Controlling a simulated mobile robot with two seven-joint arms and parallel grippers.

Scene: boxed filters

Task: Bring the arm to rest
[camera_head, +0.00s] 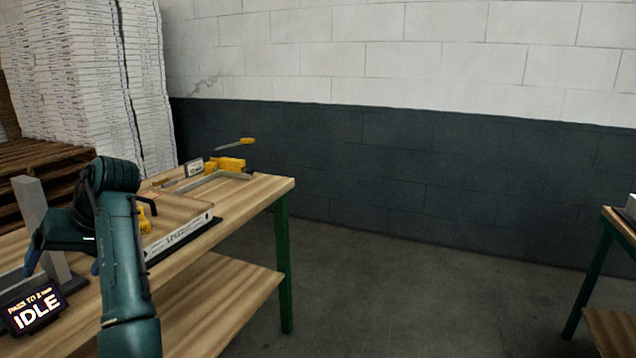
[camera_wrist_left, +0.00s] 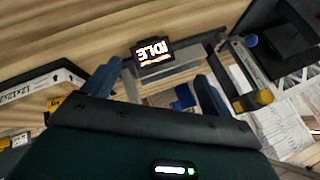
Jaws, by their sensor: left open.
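My left arm rises from the bottom of the head view and bends over the wooden workbench (camera_head: 255,190). My left gripper (camera_head: 62,266) is above the bench's left part, with its two blue fingers apart. In the left wrist view the open fingers (camera_wrist_left: 158,80) stand wide, and nothing is held between them. My right gripper is not in view.
A flat box with a white printed edge (camera_head: 178,238) lies on the bench, right of my arm. A yellow clamp-like tool (camera_head: 228,164) is at the bench's far end. Tall white stacks (camera_head: 75,75) stand behind. The floor (camera_head: 400,290) right of the bench is clear; another table (camera_head: 610,225) stands far right.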

